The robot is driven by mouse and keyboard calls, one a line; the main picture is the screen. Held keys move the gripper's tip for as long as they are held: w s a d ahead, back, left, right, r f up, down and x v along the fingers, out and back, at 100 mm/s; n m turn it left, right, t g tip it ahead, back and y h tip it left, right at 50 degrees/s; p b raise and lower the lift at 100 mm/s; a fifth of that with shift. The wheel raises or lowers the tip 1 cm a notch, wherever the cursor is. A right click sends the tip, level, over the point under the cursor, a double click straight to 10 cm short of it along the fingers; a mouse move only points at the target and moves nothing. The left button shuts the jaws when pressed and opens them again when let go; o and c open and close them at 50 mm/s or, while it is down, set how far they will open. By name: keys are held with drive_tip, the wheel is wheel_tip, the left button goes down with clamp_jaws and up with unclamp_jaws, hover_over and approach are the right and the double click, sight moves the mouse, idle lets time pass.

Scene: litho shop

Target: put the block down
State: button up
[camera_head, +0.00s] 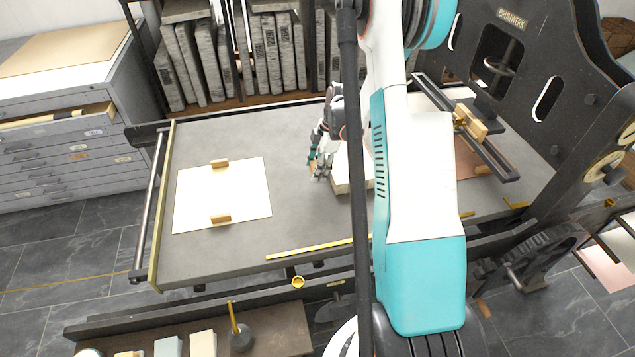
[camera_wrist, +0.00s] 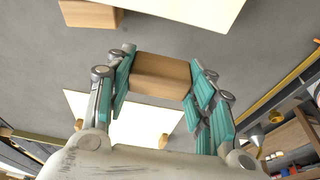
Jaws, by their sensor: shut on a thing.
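My gripper (camera_head: 318,172) is over the grey press bed (camera_head: 285,225), just left of a thick pale slab (camera_head: 340,184). In the wrist view my gripper (camera_wrist: 160,82) is shut on a wooden block (camera_wrist: 160,74), which sits between the teal fingers. In the head view the held block is mostly hidden by the fingers. I cannot tell whether it touches the bed. A white sheet (camera_head: 222,195) lies to the left, with one wooden block (camera_head: 219,163) on its far edge and another (camera_head: 220,219) on its near edge.
Another wooden block (camera_wrist: 90,14) shows beside a pale surface (camera_wrist: 190,8) in the wrist view. A yellow scale (camera_head: 310,250) runs along the bed's front edge. A dark crossbar (camera_head: 465,125) and the press frame (camera_head: 535,50) stand at right. Bare bed lies between the sheet and my gripper.

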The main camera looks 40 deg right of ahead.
sight(317, 186)
drive_tip(key=shift+f+b, duration=0.7)
drive_tip(key=shift+f, duration=1.9)
drive_tip(key=shift+f, duration=0.1)
drive_tip(key=o, duration=0.7)
drive_tip(key=shift+f, duration=0.1)
drive_tip(key=shift+o, duration=0.9)
drive_tip(key=shift+r, duration=0.45)
drive_tip(key=p+v, duration=0.4)
drive_tip(key=v, duration=0.7)
drive_tip(key=shift+r, duration=0.25)
drive_tip(key=shift+s, duration=0.1)
